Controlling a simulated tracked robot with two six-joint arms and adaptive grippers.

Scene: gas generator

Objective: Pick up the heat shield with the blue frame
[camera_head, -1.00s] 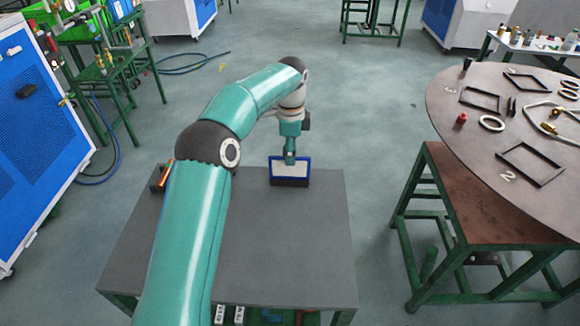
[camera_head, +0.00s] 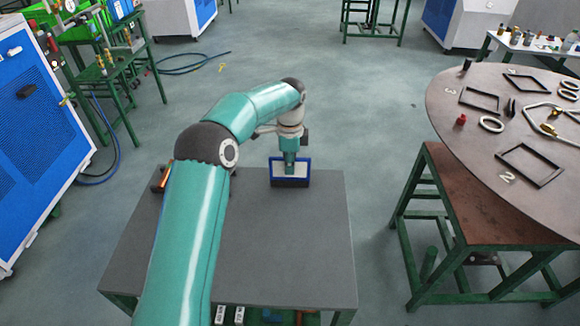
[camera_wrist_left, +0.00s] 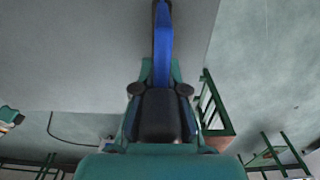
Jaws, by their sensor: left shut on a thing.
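The heat shield (camera_head: 301,170) has a blue frame around a pale panel. It stands upright at the far edge of the grey table, in the head view, in or against a dark block (camera_head: 290,183). My left gripper (camera_head: 289,169) is at the middle of the shield, reaching down over its top edge, and is shut on the frame. In the left wrist view the blue frame (camera_wrist_left: 163,45) is seen edge-on, running up from between the fingers of the gripper (camera_wrist_left: 162,85). The fingers hide part of the panel. My right gripper is not in view.
The grey table (camera_head: 270,245) is mostly bare. A small dark item with orange parts (camera_head: 161,180) lies at its far left corner. A round table (camera_head: 470,130) with black frames and rings stands at the right. A blue cabinet (camera_head: 40,130) stands at the left.

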